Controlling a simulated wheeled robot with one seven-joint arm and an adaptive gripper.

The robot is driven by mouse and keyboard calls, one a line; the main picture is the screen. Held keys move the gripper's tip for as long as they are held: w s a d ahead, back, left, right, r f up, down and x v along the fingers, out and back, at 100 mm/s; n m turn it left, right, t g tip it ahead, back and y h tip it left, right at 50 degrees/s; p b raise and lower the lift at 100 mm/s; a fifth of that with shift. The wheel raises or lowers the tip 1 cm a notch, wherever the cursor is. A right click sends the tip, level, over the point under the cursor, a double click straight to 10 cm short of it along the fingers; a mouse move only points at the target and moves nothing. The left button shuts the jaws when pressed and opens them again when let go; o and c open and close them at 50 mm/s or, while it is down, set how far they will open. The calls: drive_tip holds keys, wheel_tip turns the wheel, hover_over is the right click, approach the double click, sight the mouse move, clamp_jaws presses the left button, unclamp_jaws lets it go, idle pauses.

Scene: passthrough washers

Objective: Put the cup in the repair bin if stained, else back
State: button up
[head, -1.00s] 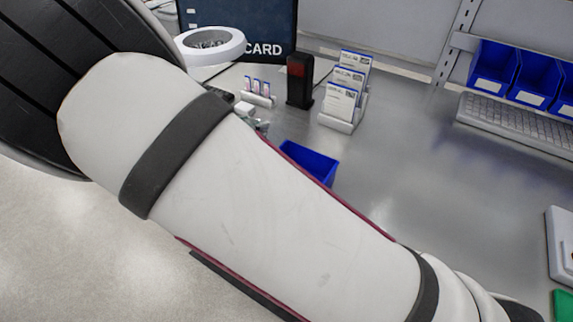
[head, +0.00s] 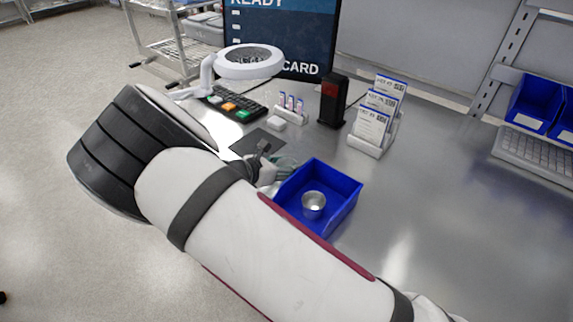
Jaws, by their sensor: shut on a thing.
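My gripper (head: 268,158) shows only in part beyond my forearm, beside the left edge of the blue bin. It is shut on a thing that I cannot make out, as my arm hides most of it. A small round metal cup (head: 313,203) stands upright inside the open blue bin (head: 342,182), apart from the visible part of my gripper. No stain can be made out on the cup at this size. No label shows on this bin.
A white ring magnifier lamp (head: 250,62), a black keypad (head: 238,104), a black stand with a red panel (head: 333,100) and a card rack (head: 372,125) stand behind. More blue bins (head: 535,105) and a keyboard (head: 535,155) are at right. The steel bench (head: 440,210) between is clear.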

drive_tip(key=o, duration=1.2)
drive_tip(key=shift+f, duration=0.1)
drive_tip(key=shift+c, duration=0.2)
drive_tip(key=shift+s+a+r, duration=0.1)
drive_tip(key=shift+a+r, duration=0.1)
drive_tip(key=shift+r, duration=0.05)
drive_tip(key=b+v, duration=0.1)
drive_tip(key=v, duration=1)
drive_tip(key=shift+s+r, duration=0.15)
drive_tip(key=shift+s, duration=0.1)
drive_tip(key=shift+a, duration=0.15)
